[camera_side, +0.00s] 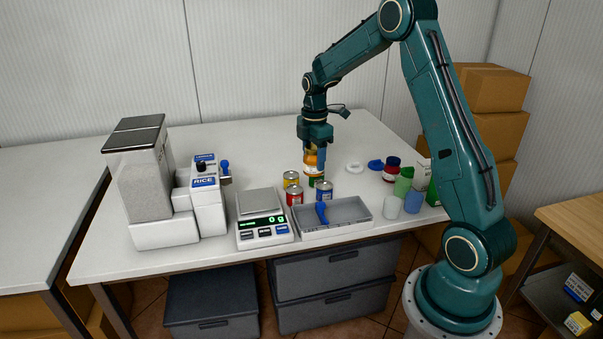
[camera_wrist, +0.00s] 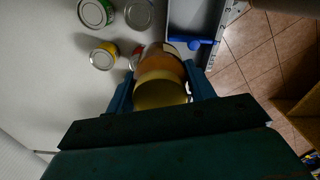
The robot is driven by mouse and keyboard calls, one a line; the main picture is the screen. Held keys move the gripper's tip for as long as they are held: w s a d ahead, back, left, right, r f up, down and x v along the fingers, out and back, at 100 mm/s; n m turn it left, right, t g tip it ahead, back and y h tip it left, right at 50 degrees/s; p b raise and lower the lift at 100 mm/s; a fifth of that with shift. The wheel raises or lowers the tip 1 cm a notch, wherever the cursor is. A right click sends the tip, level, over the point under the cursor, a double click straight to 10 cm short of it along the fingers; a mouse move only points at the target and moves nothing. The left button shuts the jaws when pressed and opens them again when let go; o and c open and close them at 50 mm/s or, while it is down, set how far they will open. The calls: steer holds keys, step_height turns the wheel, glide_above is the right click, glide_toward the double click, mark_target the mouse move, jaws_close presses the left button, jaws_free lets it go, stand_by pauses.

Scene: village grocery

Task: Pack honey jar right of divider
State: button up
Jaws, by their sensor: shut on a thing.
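The honey jar (camera_side: 312,160), orange-amber with a gold lid, is held upright or nearly so between the fingers of my gripper (camera_side: 314,152), behind the small cans. In the wrist view, the jar (camera_wrist: 160,88) fills the space between the two blue fingers of my gripper (camera_wrist: 160,92). Its height above the table is hard to tell. The grey tray (camera_side: 355,222) lies in front of it at the table's front edge, and part of it shows in the wrist view (camera_wrist: 176,14).
A scale (camera_side: 264,222) reading 0 g is left of the tray.

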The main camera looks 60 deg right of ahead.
steer(key=s+f+m, duration=0.3)
steer(key=s+f, duration=0.1)
steer(key=s, duration=0.6)
steer(key=shift+d+f, duration=0.4)
steer(key=shift+d, duration=0.05)
steer(key=shift+f, duration=0.1)
steer(key=shift+f, duration=3.4)
steer(key=shift+f, duration=0.4)
steer(key=o, duration=1.4)
steer(key=shift+r, duration=0.1)
steer(key=shift+o, duration=0.6)
step_height(320, 180, up, 8)
